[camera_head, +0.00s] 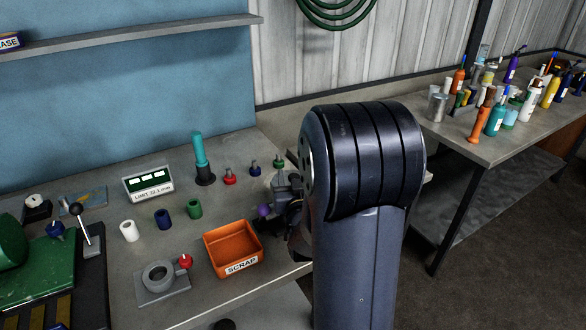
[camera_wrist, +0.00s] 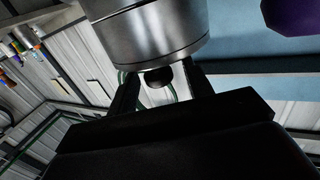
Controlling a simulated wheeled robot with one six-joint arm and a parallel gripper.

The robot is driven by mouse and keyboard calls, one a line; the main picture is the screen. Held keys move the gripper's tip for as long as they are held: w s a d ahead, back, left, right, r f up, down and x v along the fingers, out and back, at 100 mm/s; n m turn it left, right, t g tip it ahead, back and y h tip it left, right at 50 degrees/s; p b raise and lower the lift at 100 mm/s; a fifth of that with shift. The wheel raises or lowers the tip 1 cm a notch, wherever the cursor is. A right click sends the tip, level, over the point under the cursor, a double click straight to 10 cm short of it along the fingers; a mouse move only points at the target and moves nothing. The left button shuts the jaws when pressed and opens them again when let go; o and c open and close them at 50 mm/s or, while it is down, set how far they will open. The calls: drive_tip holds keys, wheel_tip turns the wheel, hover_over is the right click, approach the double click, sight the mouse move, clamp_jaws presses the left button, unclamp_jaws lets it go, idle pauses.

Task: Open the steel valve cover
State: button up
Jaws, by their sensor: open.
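A round, brushed-steel body (camera_wrist: 155,30), which looks like the steel valve cover, fills the top middle of the wrist view. A dark rounded knob (camera_wrist: 158,77) shows just below its rim. My gripper (camera_wrist: 160,72) is open, with one dark finger on each side of the knob; I cannot tell whether either finger touches it. In the head view, a grey fixture (camera_head: 283,181) stands at the bench's right end, beside a purple knob (camera_head: 264,211). My arm hides much of that fixture and my gripper there. Whether the cover is open or shut does not show.
An orange scrap bin (camera_head: 233,248) sits close left of my arm. A grey ring block (camera_head: 160,280), small coloured cylinders and a teal-handled tool (camera_head: 201,158) stand on the bench. A second bench (camera_head: 490,145) with bottles is at right; open floor lies before it.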

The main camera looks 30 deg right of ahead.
drive_tip(key=shift+x, duration=1.3)
clamp_jaws()
